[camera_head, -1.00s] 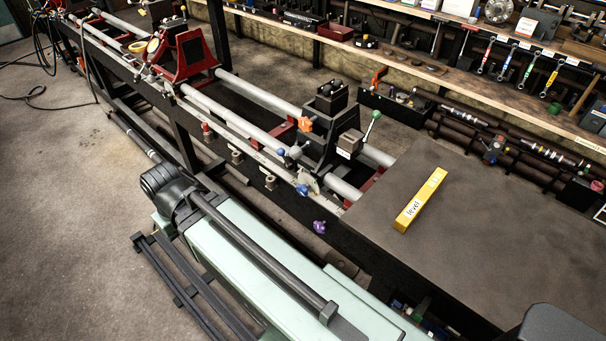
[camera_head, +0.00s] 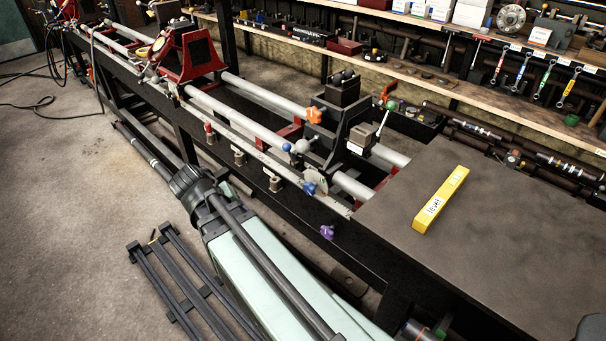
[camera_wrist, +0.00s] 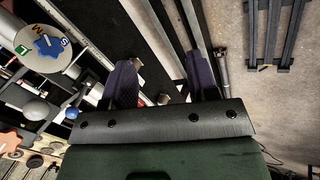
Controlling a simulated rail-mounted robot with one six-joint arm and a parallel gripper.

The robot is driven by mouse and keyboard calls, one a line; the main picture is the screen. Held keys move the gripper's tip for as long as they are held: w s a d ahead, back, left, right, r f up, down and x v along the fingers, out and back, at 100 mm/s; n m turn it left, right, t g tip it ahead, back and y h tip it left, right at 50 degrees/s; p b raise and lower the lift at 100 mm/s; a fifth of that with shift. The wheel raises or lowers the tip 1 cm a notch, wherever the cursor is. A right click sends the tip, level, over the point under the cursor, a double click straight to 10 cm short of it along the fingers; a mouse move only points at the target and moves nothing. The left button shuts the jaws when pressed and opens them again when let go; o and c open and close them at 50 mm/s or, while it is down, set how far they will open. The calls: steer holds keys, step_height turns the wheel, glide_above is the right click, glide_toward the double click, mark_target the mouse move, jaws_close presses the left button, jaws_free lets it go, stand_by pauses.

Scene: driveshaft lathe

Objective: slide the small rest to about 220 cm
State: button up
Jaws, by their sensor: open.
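No label tells me which part is the small rest. A red stand (camera_head: 187,55) straddles the pale bed rails (camera_head: 262,95) at the upper left. A black stand (camera_head: 341,118) with an orange knob (camera_head: 314,115) sits further right on the rails, by the bench top. My gripper (camera_wrist: 163,80) is open and empty in the wrist view, its two dark purple fingers apart above the rails and floor. A lettered dial (camera_wrist: 48,45) with a blue pointer and a blue ball (camera_wrist: 72,113) are to its left. My gripper's fingers cannot be made out in the head view.
A yellow level (camera_head: 440,200) lies on the dark bench top (camera_head: 505,240) at the right. A purple knob (camera_head: 327,231) sticks out from the bed's front. A low black rack (camera_head: 183,285) lies on the floor at the front. The floor at the left is mostly clear.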

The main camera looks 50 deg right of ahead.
steer(key=d+f+m+h+b, duration=0.3)
steer(key=d, duration=0.3)
steer(key=m+g+h, duration=0.3)
steer(key=m+h, duration=0.6)
steer(key=m, duration=0.2)
glide_toward(302, 147)
steer(key=w+f, duration=0.1)
steer(key=x, duration=1.1)
steer(key=shift+w+d, duration=0.1)
steer(key=shift+w, duration=0.05)
steer(key=c, duration=1)
steer(key=w, duration=2.5)
steer(key=shift+d, duration=0.3)
steer(key=o, duration=1)
